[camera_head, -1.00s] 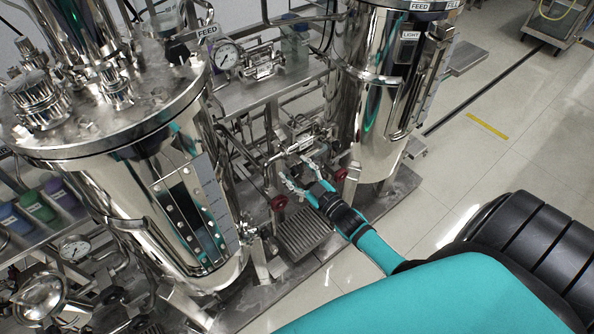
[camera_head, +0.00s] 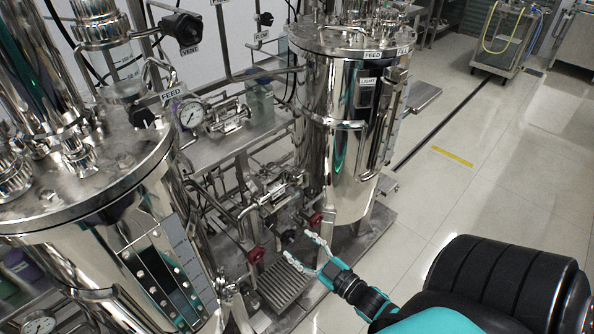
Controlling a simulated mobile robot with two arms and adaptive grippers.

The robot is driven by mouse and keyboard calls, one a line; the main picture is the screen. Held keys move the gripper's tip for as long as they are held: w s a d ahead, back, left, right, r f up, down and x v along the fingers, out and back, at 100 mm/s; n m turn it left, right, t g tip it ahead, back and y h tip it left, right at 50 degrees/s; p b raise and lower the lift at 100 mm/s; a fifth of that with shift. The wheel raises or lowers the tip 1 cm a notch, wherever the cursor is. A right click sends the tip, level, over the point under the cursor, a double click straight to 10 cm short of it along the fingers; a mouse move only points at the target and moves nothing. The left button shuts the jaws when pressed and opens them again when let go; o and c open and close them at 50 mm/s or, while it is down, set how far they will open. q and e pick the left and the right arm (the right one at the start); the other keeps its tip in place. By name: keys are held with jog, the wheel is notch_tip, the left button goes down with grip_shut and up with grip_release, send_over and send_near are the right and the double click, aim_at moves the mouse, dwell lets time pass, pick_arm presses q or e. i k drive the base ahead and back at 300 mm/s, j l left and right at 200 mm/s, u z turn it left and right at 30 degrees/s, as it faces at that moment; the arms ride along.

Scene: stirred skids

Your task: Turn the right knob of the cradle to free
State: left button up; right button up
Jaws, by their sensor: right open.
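Two dark red round knobs show low on the skid between the two steel vessels: a left one (camera_head: 257,254) and a right one (camera_head: 316,219). A dark part (camera_head: 289,238) sits between them; I cannot make out the cradle's outline or the knobs' markings. My right gripper (camera_head: 297,246) is open, its two pale fingers spread and pointing toward the space between the knobs. One finger is just below the right knob in the picture; no contact can be made out. Nothing shows between the fingers. My left gripper is not in view.
A large steel vessel (camera_head: 85,240) stands at the left and another (camera_head: 338,130) behind the right knob. Pipes and a valve (camera_head: 272,190) run above the knobs. A ribbed grate (camera_head: 283,284) lies below. Open floor (camera_head: 470,210) is at the right.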

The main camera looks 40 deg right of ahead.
aim_at(309, 192)
jog(key=z, duration=1.4)
